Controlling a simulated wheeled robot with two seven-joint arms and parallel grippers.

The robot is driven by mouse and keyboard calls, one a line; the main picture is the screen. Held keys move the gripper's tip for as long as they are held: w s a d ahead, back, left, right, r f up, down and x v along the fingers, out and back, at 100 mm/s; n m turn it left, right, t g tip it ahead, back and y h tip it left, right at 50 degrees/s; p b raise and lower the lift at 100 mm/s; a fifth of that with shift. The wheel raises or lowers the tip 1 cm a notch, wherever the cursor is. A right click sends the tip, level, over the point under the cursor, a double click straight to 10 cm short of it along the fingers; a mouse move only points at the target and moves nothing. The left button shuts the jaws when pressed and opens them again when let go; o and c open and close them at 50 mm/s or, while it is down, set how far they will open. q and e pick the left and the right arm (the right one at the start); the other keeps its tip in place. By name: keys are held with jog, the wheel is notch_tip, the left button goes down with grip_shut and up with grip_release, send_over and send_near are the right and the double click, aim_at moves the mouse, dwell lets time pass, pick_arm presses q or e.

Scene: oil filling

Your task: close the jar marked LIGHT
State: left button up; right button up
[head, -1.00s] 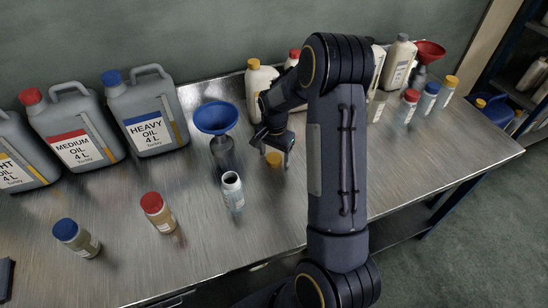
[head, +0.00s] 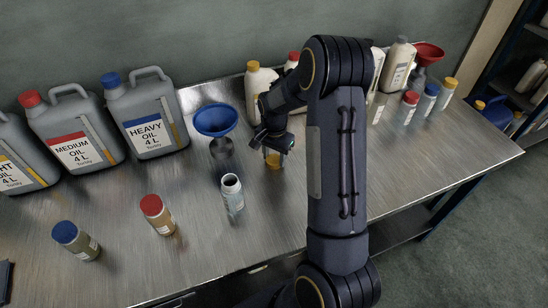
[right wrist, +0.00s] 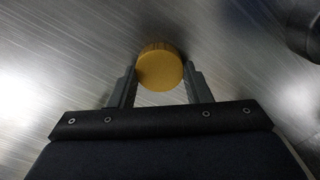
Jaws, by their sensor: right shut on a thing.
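A yellow cap (head: 273,160) is between the fingers of my right gripper (head: 273,150), low over the table. In the right wrist view the round yellow cap (right wrist: 160,68) sits between the two fingertips (right wrist: 161,80), which are shut on its sides. I cannot tell whether it touches the table. An open jar (head: 232,196) without a lid stands upright on the table, left of and nearer than the gripper. Its label is too small to read. My left gripper is not in view.
A blue funnel (head: 216,120) stands behind the open jar. A red-capped jar (head: 157,214) and a blue-capped jar (head: 76,240) stand at front left. Large oil cans (head: 143,112) line the back left. White bottles (head: 258,85) stand behind the gripper.

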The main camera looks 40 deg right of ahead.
jog(key=shift+r, duration=0.65)
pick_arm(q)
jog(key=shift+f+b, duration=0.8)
pick_arm(e)
jog(key=s+a+r, duration=0.4)
jog(key=s+r, duration=0.7)
jog(key=s, duration=0.2)
jog(key=shift+s+a+r, duration=0.15)
jog(key=shift+r, duration=0.2)
